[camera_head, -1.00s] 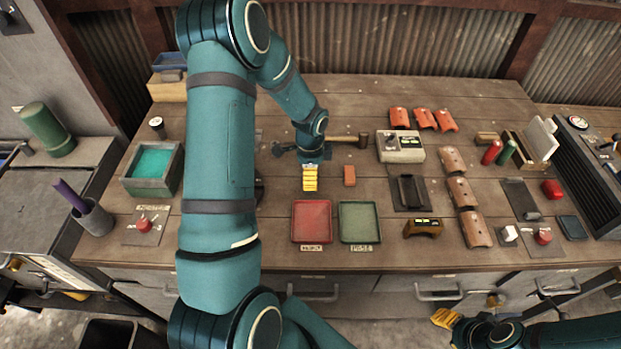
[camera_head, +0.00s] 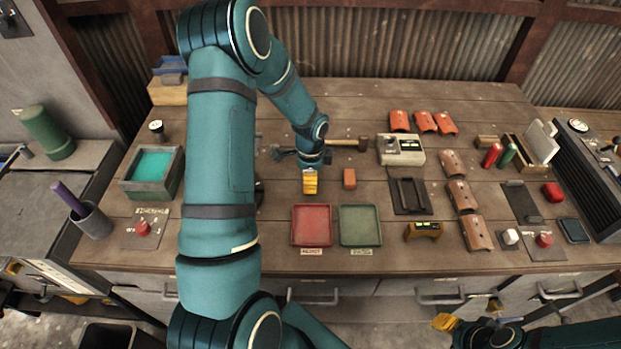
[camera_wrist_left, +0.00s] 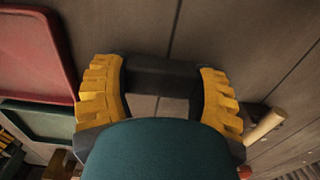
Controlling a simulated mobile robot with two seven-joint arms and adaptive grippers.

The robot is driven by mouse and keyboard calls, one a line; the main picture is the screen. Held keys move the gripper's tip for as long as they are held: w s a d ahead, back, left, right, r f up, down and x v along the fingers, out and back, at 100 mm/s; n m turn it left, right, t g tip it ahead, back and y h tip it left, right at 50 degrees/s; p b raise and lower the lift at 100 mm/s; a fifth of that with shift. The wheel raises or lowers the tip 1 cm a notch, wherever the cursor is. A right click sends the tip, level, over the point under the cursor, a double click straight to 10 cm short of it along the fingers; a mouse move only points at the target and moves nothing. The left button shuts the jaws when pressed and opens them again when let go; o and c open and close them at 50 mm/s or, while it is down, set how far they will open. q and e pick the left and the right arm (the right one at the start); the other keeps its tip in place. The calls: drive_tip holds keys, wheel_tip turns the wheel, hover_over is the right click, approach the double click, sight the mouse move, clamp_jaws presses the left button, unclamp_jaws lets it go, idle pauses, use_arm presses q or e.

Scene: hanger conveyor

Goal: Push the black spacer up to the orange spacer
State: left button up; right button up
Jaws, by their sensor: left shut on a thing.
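The orange spacer (camera_head: 349,179) lies on the bench just right of my left gripper, behind the green tray, with a gap between. My left gripper (camera_head: 310,184) points down at the bench behind the red tray. In the left wrist view its yellow fingers (camera_wrist_left: 160,98) stand on either end of the black spacer (camera_wrist_left: 160,76), shut on it. In the head view the black spacer is hidden by the gripper. My right gripper (camera_head: 446,322) is at the front, beyond the bench edge; its finger gap is unclear.
The red tray (camera_head: 294,226) and green tray (camera_head: 342,226) stand in front of the spacers. A hammer (camera_head: 345,143) lies behind my left gripper. A black fixture (camera_head: 396,196) is right of the orange spacer. The strip between gripper and orange spacer is bare.

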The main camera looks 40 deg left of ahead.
sight(333, 182)
use_arm(q)
drive_tip(key=shift+d, duration=0.1)
idle(0.3)
drive_tip(key=shift+w+d, duration=0.25)
drive_tip(key=shift+w, duration=0.05)
drive_tip(key=shift+w+d, duration=0.2)
drive_tip(key=shift+d, duration=0.1)
drive_tip(key=shift+w+d, duration=0.25)
drive_tip(key=shift+w+d, duration=0.2)
drive_tip(key=shift+d, duration=0.05)
drive_tip(key=shift+w+d+b, duration=0.25)
drive_tip(key=shift+b, duration=0.05)
drive_tip(key=shift+w+d, duration=0.2)
drive_tip(key=shift+d, duration=0.05)
drive_tip(key=shift+w+d, duration=0.2)
drive_tip(key=shift+d, duration=0.1)
drive_tip(key=shift+w+d, duration=0.45)
drive_tip(key=shift+d, duration=0.05)
